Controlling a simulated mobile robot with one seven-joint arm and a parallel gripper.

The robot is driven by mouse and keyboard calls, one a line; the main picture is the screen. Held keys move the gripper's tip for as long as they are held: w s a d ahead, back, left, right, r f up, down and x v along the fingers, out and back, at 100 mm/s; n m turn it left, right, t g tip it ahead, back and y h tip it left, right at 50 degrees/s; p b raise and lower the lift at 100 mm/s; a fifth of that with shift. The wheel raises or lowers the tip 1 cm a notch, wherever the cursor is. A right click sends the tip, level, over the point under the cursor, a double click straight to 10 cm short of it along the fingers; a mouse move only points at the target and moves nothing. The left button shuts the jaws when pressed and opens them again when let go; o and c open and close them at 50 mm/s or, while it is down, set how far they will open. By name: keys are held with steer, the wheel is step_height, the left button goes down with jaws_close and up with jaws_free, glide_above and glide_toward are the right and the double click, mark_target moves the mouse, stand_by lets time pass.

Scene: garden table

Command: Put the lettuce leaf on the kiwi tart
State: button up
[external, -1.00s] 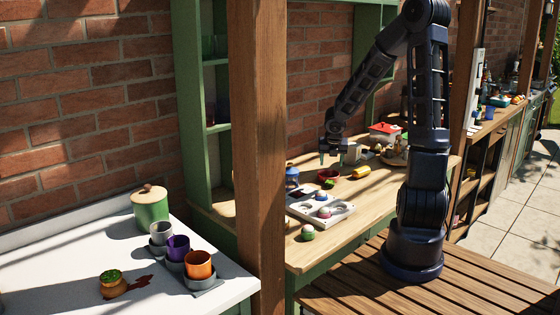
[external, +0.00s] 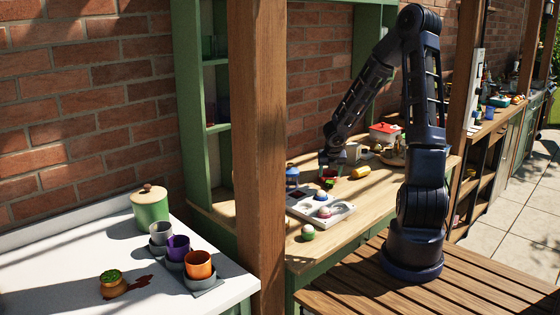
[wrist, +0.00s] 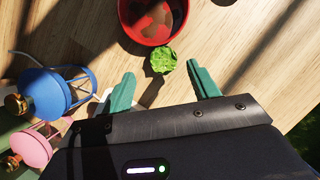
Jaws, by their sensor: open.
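The lettuce leaf (wrist: 163,60) is a small crumpled green piece on the wooden counter, just below the red bowl in the wrist view. It also shows in the external view (external: 329,184). My gripper (wrist: 162,73) is open and empty, its two green fingers pointing down towards the leaf, with the leaf between the fingertip directions and a gap on each side. I cannot tell the fingertips' height above the counter. I cannot identify a kiwi tart for certain; a small orange-brown round item with a green top (external: 113,283) sits on the white counter at left.
The red bowl (wrist: 153,18) stands close beyond the leaf. Blue (wrist: 58,90) and pink (wrist: 32,146) lanterns stand left of my gripper. A white tray (external: 340,213) with several balls lies nearer the camera. A wooden post (external: 257,150) stands between the counters.

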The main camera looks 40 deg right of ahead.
mark_target(330, 181)
steer(key=x, duration=0.2)
steer(key=shift+s+d+f, duration=0.15)
steer(key=shift+d+f, duration=0.05)
steer(key=shift+f, duration=0.2)
steer(key=shift+x, duration=0.95)
steer(key=c, duration=1.1)
steer(key=shift+c, duration=0.2)
steer(key=shift+r, duration=0.15)
step_height(330, 181, up, 20)
steer(key=shift+f, duration=0.15)
